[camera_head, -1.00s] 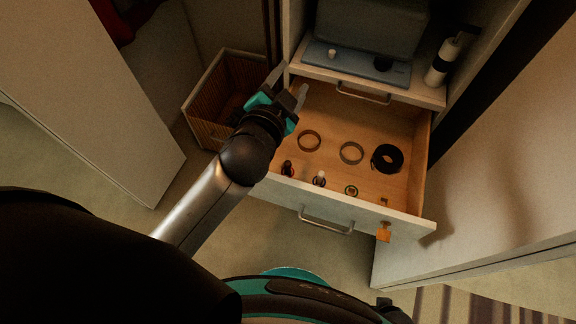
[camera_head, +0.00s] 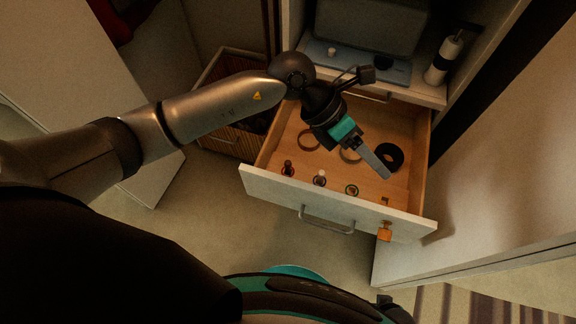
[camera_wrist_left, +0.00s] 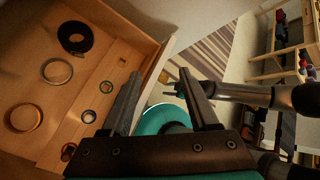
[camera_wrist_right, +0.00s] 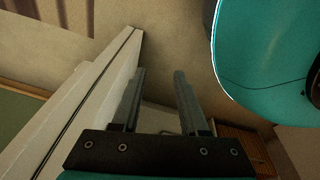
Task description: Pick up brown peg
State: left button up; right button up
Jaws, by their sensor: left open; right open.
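A small dark brown peg (camera_head: 288,168) stands at the left of the row along the open drawer's front. It appears as a small reddish-brown shape at the lower left of the left wrist view (camera_wrist_left: 68,152). My left gripper (camera_head: 384,172) is over the drawer's right half, right of the peg and apart from it. Its jaws (camera_wrist_left: 162,76) are open and empty in the left wrist view.
A shelf (camera_head: 430,94) stands behind, and a wicker basket (camera_head: 235,146) at left.

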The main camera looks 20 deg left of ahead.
pick_arm(q)
jog(key=w+a+f+m+y, duration=0.1)
jog(key=a+f+y, duration=0.1)
jog(key=a+y, duration=0.15)
jog(key=w+a+f+y, duration=0.2)
jog(key=a, duration=0.3)
jog(key=y, duration=0.4)
send_over(288, 162)
jog(key=f, duration=0.1)
jog(key=shift+t, duration=0.4)
notch_tip(288, 162, down, 8)
jog(key=b, duration=0.3)
jog(key=shift+s+f, duration=0.15)
jog(key=shift+f, duration=0.1)
jog(key=shift+f+b, duration=0.8)
jog(key=shift+f, duration=0.65)
jog(key=shift+f+b, duration=0.35)
jog(key=shift+f, duration=0.3)
jog(key=shift+f+b, duration=0.5)
jog(key=shift+f, duration=0.65)
pick_arm(e)
jog(key=w+a+r, duration=0.5)
jog(key=w+r, duration=0.3)
jog(key=r, duration=0.1)
jog(key=shift+a+y, duration=0.3)
jog(key=shift+a, duration=0.1)
pick_arm(q)
jog(key=shift+c, duration=0.3)
pick_arm(e)
jog(key=shift+r, duration=0.1)
